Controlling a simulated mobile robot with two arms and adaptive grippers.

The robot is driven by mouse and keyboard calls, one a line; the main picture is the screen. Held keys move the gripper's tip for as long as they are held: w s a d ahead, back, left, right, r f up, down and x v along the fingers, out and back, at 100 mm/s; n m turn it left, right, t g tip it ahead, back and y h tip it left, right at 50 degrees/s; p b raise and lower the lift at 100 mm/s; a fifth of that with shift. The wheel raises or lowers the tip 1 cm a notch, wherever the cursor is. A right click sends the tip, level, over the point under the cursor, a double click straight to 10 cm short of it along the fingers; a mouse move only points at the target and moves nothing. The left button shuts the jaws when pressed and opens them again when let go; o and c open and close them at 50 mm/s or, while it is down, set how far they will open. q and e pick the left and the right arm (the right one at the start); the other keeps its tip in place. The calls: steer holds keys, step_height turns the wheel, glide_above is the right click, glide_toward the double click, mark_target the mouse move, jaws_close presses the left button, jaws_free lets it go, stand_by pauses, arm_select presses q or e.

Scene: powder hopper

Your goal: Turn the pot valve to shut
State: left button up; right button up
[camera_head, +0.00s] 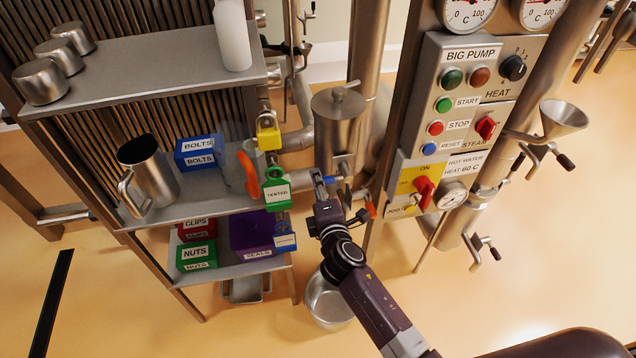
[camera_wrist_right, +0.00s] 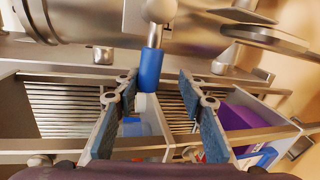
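The steel pot (camera_head: 338,118) with a lidded top hangs between the shelf rack and the control panel. Its valve has a blue-gripped handle (camera_wrist_right: 151,68) on a steel ball-shaped knob (camera_wrist_right: 158,10) in the right wrist view. My right gripper (camera_head: 319,178) is just below the pot in the head view, its arm coming from the lower right. In the wrist view its two blue-padded fingers (camera_wrist_right: 158,84) are spread, with the handle's blue end between or just beyond their tips. A gap shows on both sides of the handle. My left gripper is not in view.
A shelf rack (camera_head: 150,72) with labelled bins stands to the left, close to the gripper. Padlocks, a green tag (camera_head: 277,194) and an orange handle (camera_head: 249,170) are beside it. The BIG PUMP panel (camera_head: 470,100) is at right. A steel bowl (camera_head: 328,300) is below.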

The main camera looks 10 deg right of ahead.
steer(key=shift+r, duration=0.1)
stand_by(0.3)
steer(key=shift+s, duration=0.15)
steer(key=v, duration=1.1)
steer(key=shift+s, duration=0.35)
steer(key=s+d+f+m+g, duration=0.25)
steer(key=s+f, duration=0.35)
steer(key=f, duration=0.9)
steer(key=s+d+f+m+g, duration=0.1)
steer(key=s+f+m+g, duration=0.35)
steer(key=f, duration=1.05)
steer(key=s+d+f+m+g, duration=0.2)
steer(key=s+f, duration=0.4)
steer(key=s, duration=0.5)
steer(key=s+d+f+m+g, duration=0.3)
steer(key=s+f, duration=0.4)
steer(key=s, duration=0.4)
steer(key=s+d+f+m+g, duration=0.2)
steer(key=s+f+m, duration=0.3)
steer(key=s, duration=0.6)
steer(key=shift+d+f, duration=0.9)
